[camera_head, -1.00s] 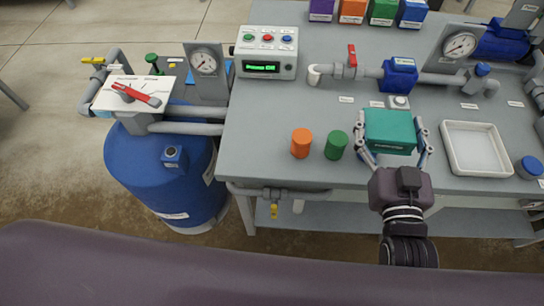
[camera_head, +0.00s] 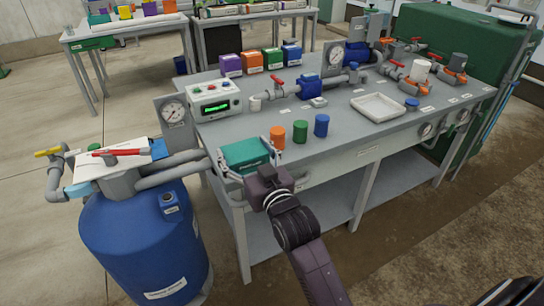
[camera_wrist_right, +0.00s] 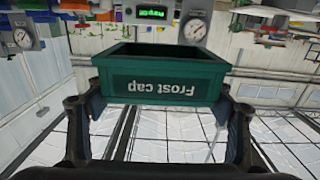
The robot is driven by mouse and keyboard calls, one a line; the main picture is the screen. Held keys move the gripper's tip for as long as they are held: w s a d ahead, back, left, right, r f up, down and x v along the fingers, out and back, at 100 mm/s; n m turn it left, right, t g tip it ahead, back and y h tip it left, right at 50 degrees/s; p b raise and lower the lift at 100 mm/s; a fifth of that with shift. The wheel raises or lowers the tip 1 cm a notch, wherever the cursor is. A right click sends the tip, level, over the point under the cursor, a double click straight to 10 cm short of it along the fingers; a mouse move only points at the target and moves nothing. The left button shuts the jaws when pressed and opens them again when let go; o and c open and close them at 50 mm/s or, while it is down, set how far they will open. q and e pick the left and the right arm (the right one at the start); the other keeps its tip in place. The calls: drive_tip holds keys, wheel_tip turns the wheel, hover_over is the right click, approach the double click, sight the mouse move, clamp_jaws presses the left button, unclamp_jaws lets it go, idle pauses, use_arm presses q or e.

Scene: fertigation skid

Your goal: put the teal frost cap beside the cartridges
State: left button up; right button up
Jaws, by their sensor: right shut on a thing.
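The teal frost cap (camera_head: 246,152) is a box-shaped piece held by my right gripper (camera_head: 248,168) at the left front corner of the skid table, left of the cylinders. In the right wrist view the frost cap (camera_wrist_right: 165,82) sits between both fingers, its label upside down. Three short cylinders, apparently the cartridges, stand in a row on the table: orange (camera_head: 277,136), green (camera_head: 300,132) and blue (camera_head: 321,125). Whether the frost cap touches the tabletop is unclear. My left gripper is out of view.
The control box (camera_head: 215,103) and a gauge (camera_head: 174,112) are behind the frost cap. A blue tank (camera_head: 140,245) stands left of the table. A white tray (camera_head: 378,107) lies farther right. Several coloured boxes (camera_head: 231,65) line the back. Bare tabletop (camera_head: 350,135) shows right of the cylinders.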

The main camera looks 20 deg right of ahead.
use_arm(q)
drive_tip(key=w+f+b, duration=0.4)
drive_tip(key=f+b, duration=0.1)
drive_tip(key=b, duration=0.3)
use_arm(e)
drive_tip(key=w+d+r, duration=0.1)
drive_tip(key=w+r, duration=0.3)
drive_tip(key=w, duration=0.4)
drive_tip(key=w+d+r, duration=0.2)
drive_tip(key=w+r, duration=0.2)
drive_tip(key=w, duration=0.5)
drive_tip(key=f+b, duration=0.1)
drive_tip(key=f, duration=0.6)
drive_tip(key=f+b, duration=0.1)
drive_tip(key=f, duration=0.6)
drive_tip(key=shift+s+a+f, duration=0.15)
drive_tip(key=shift+s+f, duration=0.05)
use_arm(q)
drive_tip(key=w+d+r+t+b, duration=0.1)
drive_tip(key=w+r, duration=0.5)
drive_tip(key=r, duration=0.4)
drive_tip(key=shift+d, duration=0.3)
use_arm(e)
drive_tip(key=shift+f, duration=2.2)
drive_tip(key=shift+f, duration=0.1)
drive_tip(key=o, duration=1.1)
drive_tip(key=shift+o, duration=0.3)
